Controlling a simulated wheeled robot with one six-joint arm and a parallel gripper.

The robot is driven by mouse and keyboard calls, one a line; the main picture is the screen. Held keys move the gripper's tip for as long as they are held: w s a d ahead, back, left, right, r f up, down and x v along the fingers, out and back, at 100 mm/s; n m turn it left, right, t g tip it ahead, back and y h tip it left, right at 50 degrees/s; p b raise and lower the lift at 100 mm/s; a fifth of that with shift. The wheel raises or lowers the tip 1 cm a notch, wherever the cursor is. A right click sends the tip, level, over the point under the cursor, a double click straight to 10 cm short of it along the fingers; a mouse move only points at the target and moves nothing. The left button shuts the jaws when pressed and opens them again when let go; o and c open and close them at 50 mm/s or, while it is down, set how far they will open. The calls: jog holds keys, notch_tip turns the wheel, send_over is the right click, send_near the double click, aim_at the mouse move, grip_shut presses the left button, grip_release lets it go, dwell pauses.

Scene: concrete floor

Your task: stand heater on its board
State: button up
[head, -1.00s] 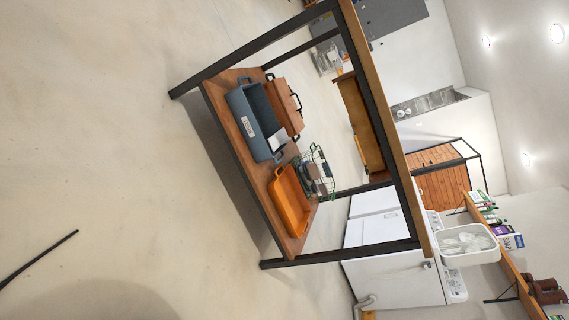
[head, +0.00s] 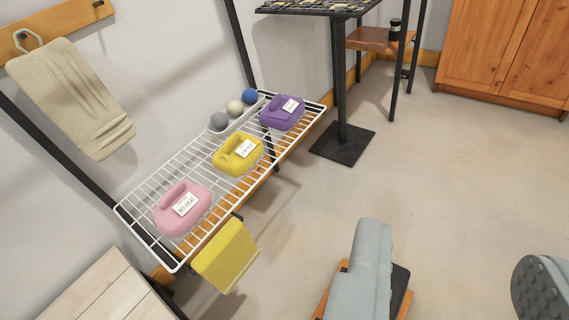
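I cannot make out a heater for certain, nor a board that is clearly its own. A pink block-like item with a handle (head: 181,208) lies on a white wire shelf (head: 140,218), with a white label that seems to read "NO HEAT". A yellow one (head: 230,161) and a purple one (head: 278,117), also labelled, lie farther along the shelf. On the floor at the bottom, a grey-blue upright shape (head: 371,255) stands at an orange-brown wooden piece (head: 407,306) with a black part. Its lower end is cut off. My gripper is not in view.
Several balls sit in a white tray (head: 243,118) behind the items. A yellow box-like thing (head: 225,256) hangs below the shelf. A black-based table (head: 343,143) and a wooden cabinet (head: 505,50) stand behind. A dark studded round thing (head: 540,290) is at right. Middle floor is clear.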

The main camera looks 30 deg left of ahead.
jog(key=s+r+t, duration=0.3)
jog(key=s+r, duration=0.5)
jog(key=s, duration=0.3)
jog(key=shift+s+r+n+t, duration=0.3)
jog(key=shift+s, duration=0.05)
